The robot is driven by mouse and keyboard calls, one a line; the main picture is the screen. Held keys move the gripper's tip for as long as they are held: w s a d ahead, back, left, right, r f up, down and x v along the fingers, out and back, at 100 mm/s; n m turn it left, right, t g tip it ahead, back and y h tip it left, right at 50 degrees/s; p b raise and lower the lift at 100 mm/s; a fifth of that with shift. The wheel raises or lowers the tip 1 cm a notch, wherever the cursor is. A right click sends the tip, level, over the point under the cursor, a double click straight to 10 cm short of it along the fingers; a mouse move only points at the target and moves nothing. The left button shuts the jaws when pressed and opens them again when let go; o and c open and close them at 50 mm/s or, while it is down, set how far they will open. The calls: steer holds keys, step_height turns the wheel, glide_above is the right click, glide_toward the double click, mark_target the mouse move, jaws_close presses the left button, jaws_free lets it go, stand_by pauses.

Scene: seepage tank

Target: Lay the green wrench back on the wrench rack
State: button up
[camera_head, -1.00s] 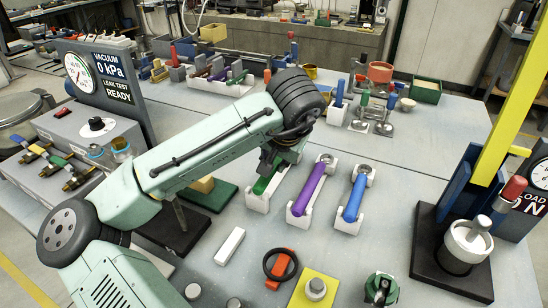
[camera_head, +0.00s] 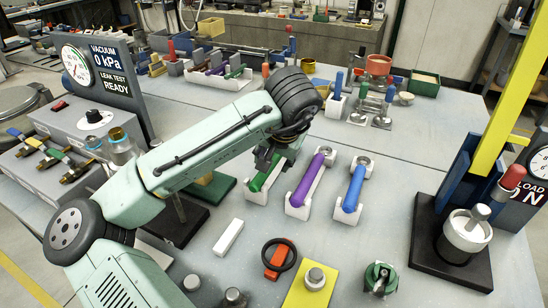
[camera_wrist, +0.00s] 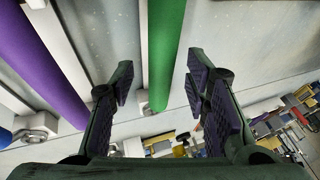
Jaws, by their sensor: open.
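The green wrench (camera_head: 262,178) lies along a white cradle of the wrench rack (camera_head: 251,205), left of the other two wrenches. Its far part is hidden by my gripper (camera_head: 270,158) in the head view. In the wrist view the green handle (camera_wrist: 165,45) runs between the two fingers of my gripper (camera_wrist: 160,75), with a gap on each side. The fingers are open. A white cradle strip (camera_wrist: 143,50) shows beside the handle, and a ring-shaped end shows near its lower end.
A purple wrench (camera_head: 306,180) and a blue wrench (camera_head: 353,188) lie in cradles to the right. A white block (camera_head: 228,236), a black ring (camera_head: 279,254) and a yellow plate (camera_head: 298,294) are nearer. A black-based press stand (camera_head: 425,235) is at the right.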

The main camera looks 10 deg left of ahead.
steer(key=shift+r, duration=0.1)
steer(key=v, duration=1.2)
